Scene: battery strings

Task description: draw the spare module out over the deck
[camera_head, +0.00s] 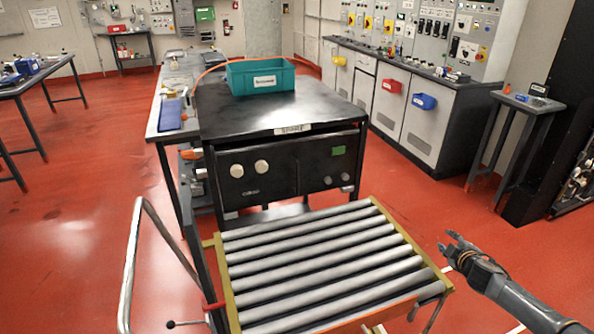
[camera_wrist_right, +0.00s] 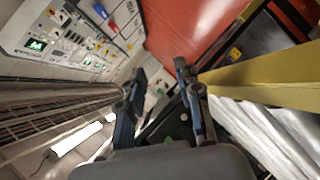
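The spare module (camera_head: 285,175) is a black box with two pale round knobs and a green sticker at its right. It sits in the bay of a dark bench, under a label reading "SPARE" (camera_head: 293,129). The deck (camera_head: 318,262), a roller bed with yellow side rails, stands directly in front of it and is empty. My right gripper (camera_head: 448,243) is to the right of the deck, apart from the module. In the right wrist view its two fingers (camera_wrist_right: 160,72) are spread with nothing held between them. My left gripper is in neither view.
A teal bin (camera_head: 260,77) stands on the bench top. A grey push handle (camera_head: 132,262) rises left of the deck. A small side table (camera_head: 528,103) stands at the right, before a dark rack. Red floor is open between the deck and the cabinets.

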